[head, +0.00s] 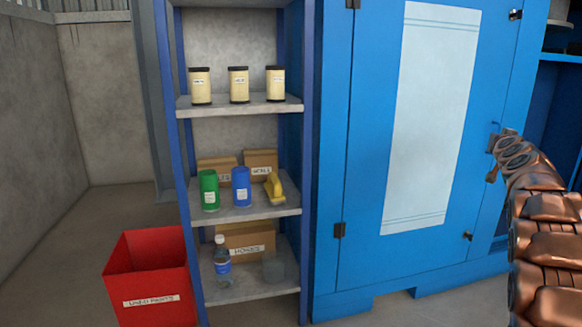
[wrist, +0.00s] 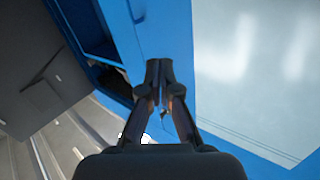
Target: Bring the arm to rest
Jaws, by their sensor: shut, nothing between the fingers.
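My arm shows at the right edge of the head view as a copper-coloured, jointed limb, raised in front of the blue cabinet (head: 360,180). My gripper (wrist: 159,72) shows in the wrist view, dark, with its fingertips together and nothing between them. Past the fingertips are the blue cabinet (wrist: 180,22) and its pale door panel (wrist: 245,65). I cannot tell how far the fingertips are from the cabinet. In the head view I cannot clearly make out the gripper.
An open shelf unit (head: 181,160) holds jars, a green can (head: 209,190), a blue can (head: 241,187), boxes and a bottle (head: 222,265). A red bin (head: 150,275) stands left of it. The cabinet door with the pale panel (head: 430,115) looks closed. Floor at left is clear.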

